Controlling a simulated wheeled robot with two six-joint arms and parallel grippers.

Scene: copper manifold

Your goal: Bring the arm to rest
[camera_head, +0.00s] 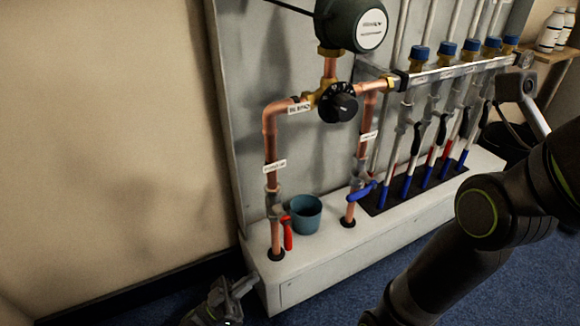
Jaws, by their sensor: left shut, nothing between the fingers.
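My left gripper (236,288) shows at the bottom edge, left of centre, in front of the lower left corner of the white plinth. It is shut and empty, apart from the pipework. My right arm (485,215) crosses the lower right of the view and leaves at the bottom edge. Its gripper is not visible.
A copper manifold stands on the white plinth (330,258), with a red lever (287,234), a blue lever (363,191), a black dial valve (338,103) and a teal cup (306,214). Several blue-capped pipes stand at right. Blue carpet (345,300) lies in front.

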